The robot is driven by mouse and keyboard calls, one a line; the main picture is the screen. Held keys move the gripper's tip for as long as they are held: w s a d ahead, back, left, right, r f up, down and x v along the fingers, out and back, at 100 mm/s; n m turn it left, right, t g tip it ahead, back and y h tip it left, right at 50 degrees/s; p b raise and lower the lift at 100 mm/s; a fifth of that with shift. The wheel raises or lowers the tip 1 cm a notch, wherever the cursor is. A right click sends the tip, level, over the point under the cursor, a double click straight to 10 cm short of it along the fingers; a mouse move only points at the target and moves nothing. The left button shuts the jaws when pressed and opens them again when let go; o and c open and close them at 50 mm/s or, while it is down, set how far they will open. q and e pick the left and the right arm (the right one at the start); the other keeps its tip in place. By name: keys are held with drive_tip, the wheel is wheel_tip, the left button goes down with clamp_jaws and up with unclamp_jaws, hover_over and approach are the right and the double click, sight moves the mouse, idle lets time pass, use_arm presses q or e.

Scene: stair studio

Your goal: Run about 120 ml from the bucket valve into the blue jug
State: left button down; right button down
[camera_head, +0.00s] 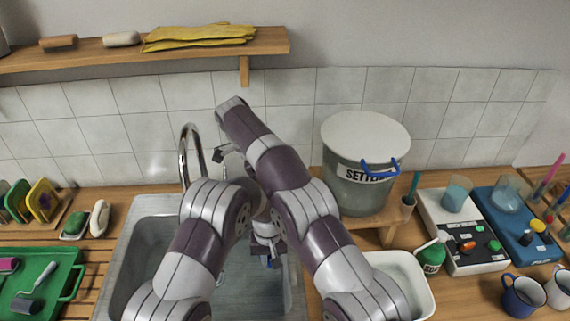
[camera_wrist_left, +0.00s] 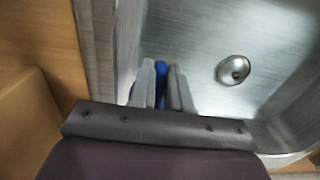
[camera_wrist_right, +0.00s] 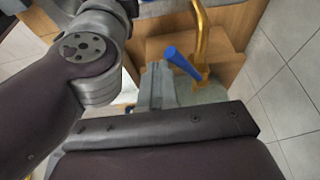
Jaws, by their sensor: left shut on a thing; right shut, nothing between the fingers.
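The lidded bucket (camera_head: 365,185), with a label starting "SETTLE", stands on a wooden stand right of the sink. A blue handle (camera_head: 380,170) shows on its front. My left gripper (camera_head: 268,257) is low over the sink, shut on a narrow blue part (camera_wrist_left: 161,72), which looks like the blue jug's handle. The jug's body is not clearly visible. My right gripper (camera_wrist_right: 158,85) is shut and empty; in the head view I cannot make it out clearly. In the right wrist view a blue bar (camera_wrist_right: 182,62) and bent golden tube (camera_wrist_right: 201,38) are close beyond its fingers. I cannot identify the valve for sure.
The metal sink (camera_head: 140,240) has a drain (camera_wrist_left: 233,70) and a tall faucet (camera_head: 184,150). A white tub (camera_head: 425,290) and green bottle (camera_head: 431,258) stand by the bucket. A green tray (camera_head: 65,262) lies left; mugs (camera_head: 523,297) and lab devices stand right. A shelf (camera_head: 200,52) hangs above.

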drive_tip(key=s+d, duration=0.3)
drive_tip(key=d, duration=0.7)
use_arm(q)
drive_tip(key=shift+d, duration=0.1)
use_arm(e)
drive_tip(key=d+r+v, duration=0.1)
drive_tip(key=d+v, duration=0.1)
drive_tip(key=v, duration=0.9)
drive_tip(key=w+d+r+t+h, duration=0.1)
drive_tip(key=d, duration=0.1)
drive_tip(key=w+d+r+t+h, duration=0.1)
drive_tip(key=d+r, duration=0.1)
drive_tip(key=d, duration=0.1)
drive_tip(key=w+d+r+t+h, duration=0.1)
drive_tip(key=d+t, duration=0.1)
drive_tip(key=shift+w+d+r+m, duration=0.2)
drive_tip(key=shift+w+r+m, duration=0.15)
drive_tip(key=shift+m, duration=0.05)
use_arm(q)
drive_tip(key=shift+r, duration=0.1)
drive_tip(key=w, duration=0.7)
use_arm(e)
drive_tip(key=w+d+r+n+t, duration=0.3)
drive_tip(key=r+n+t, duration=0.2)
drive_tip(key=r+t, duration=0.2)
drive_tip(key=shift+d+r+t+h, duration=0.3)
drive_tip(key=shift+t+h, duration=0.1)
drive_tip(key=shift+t, duration=0.4)
use_arm(q)
drive_tip(key=shift+s, duration=0.15)
